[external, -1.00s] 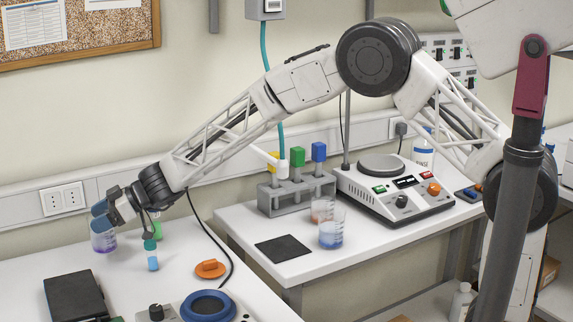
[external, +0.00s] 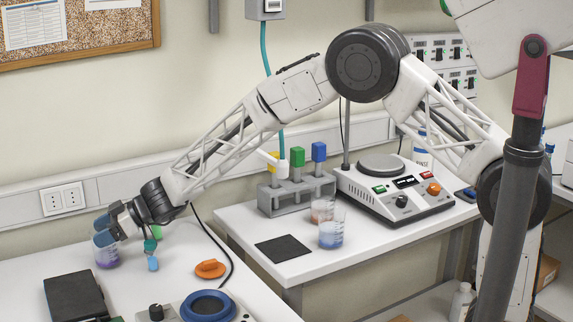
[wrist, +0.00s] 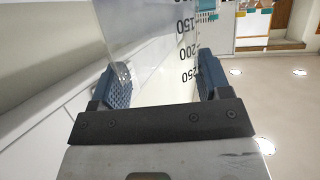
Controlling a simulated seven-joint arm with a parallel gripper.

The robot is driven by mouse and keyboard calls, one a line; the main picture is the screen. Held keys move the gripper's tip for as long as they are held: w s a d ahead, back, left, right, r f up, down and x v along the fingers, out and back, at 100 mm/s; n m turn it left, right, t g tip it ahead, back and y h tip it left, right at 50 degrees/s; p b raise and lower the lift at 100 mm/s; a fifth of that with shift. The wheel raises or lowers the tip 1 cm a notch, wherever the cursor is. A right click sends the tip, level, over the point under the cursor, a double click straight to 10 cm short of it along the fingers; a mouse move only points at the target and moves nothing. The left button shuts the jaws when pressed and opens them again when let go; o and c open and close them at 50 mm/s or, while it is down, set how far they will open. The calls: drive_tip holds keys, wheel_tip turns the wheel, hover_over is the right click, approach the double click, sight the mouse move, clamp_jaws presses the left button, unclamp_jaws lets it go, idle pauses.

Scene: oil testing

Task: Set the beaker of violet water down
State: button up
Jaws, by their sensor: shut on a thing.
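The beaker of violet water (external: 107,259) is at the far left of the white bench in the external view, with violet liquid low in it. My gripper (external: 110,239) is shut on its upper part with blue finger pads. The wrist view shows the beaker's clear wall (wrist: 140,38) with black volume marks between the pads of my gripper (wrist: 163,82). The beaker looks upright and low over the bench top. I cannot tell whether its base touches the bench.
A small blue item (external: 153,263) with green above it stands just right of the beaker. A black box (external: 75,298), an orange piece (external: 210,268) and a blue round dish (external: 208,306) are nearer. Another beaker (external: 331,235) stands on the right bench.

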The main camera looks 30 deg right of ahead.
drive_tip(key=shift+f, duration=0.1)
drive_tip(key=o, duration=1.4)
drive_tip(key=shift+c, duration=0.2)
drive_tip(key=shift+d+r, duration=0.1)
drive_tip(key=shift+r, duration=0.1)
drive_tip(key=shift+s+d+r, duration=0.1)
drive_tip(key=shift+d+r, duration=0.1)
drive_tip(key=shift+d, duration=0.2)
drive_tip(key=v, duration=1.1)
drive_tip(key=shift+f, duration=0.15)
